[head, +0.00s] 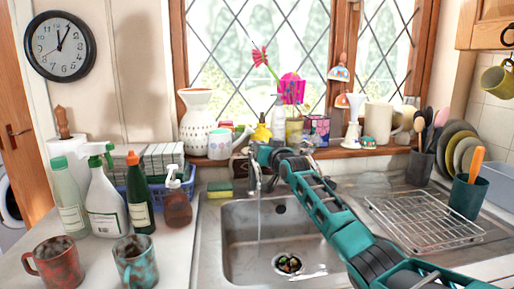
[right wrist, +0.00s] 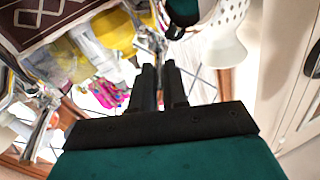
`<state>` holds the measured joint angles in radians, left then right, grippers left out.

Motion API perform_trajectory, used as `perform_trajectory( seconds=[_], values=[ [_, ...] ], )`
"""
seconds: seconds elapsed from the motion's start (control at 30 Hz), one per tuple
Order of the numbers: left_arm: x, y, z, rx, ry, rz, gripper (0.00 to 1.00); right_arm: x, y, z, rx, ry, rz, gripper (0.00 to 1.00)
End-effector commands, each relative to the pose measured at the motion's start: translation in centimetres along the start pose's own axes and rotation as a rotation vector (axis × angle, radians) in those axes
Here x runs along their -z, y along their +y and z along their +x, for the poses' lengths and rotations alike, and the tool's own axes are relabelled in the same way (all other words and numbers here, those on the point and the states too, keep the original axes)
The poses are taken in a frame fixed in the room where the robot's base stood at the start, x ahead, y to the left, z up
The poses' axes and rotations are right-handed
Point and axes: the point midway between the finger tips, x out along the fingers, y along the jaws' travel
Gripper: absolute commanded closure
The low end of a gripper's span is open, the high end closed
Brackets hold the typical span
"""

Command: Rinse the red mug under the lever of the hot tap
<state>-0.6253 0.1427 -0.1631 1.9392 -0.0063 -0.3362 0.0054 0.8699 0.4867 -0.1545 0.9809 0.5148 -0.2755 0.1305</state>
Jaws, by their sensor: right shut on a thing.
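The red mug (head: 55,264), with dark blotches, stands upright on the counter at the front left in the head view, apart from both grippers. My right arm reaches across the sink to the tap (head: 254,179). My right gripper (head: 265,156) is at the top of the tap, partly hidden by its own wrist. In the right wrist view its fingers (right wrist: 159,72) are close together, shut on what looks like the tap lever; the grip itself is unclear. A thin stream of water (head: 259,222) falls from the tap into the sink (head: 229,240). My left gripper is out of view.
A blotchy teal mug (head: 135,263) stands right of the red one. Bottles, including a white spray bottle (head: 104,208), stand behind them. A sponge (head: 220,188) lies behind the sink's left edge. A wire rack (head: 425,222) covers the drainer. Scraps (head: 288,264) lie in the drain.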

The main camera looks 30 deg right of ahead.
Motion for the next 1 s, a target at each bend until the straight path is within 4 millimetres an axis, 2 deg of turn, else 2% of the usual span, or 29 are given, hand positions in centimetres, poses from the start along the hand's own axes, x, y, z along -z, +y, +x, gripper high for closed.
perform_trajectory(
  seconds=[0.1, 0.13, 0.37, 0.77, 1.0],
  values=[
    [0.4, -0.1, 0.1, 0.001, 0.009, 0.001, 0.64, 0.3, -0.3, 0.0, 0.004, 0.004, 0.0, 1.0],
    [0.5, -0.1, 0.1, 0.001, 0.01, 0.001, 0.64, 0.3, -0.3, 0.1, 0.003, 0.004, 0.0, 0.83],
    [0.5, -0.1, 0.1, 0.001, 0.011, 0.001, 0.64, 0.1, -0.1, 0.0, 0.001, 0.002, -0.001, 0.61],
    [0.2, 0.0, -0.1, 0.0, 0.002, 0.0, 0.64, 0.0, -0.1, -0.5, 0.001, -0.001, -0.001, 0.61],
    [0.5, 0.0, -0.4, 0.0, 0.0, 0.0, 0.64, 0.0, 0.0, -3.0, 0.0, -0.001, -0.003, 0.61]
  ],
)
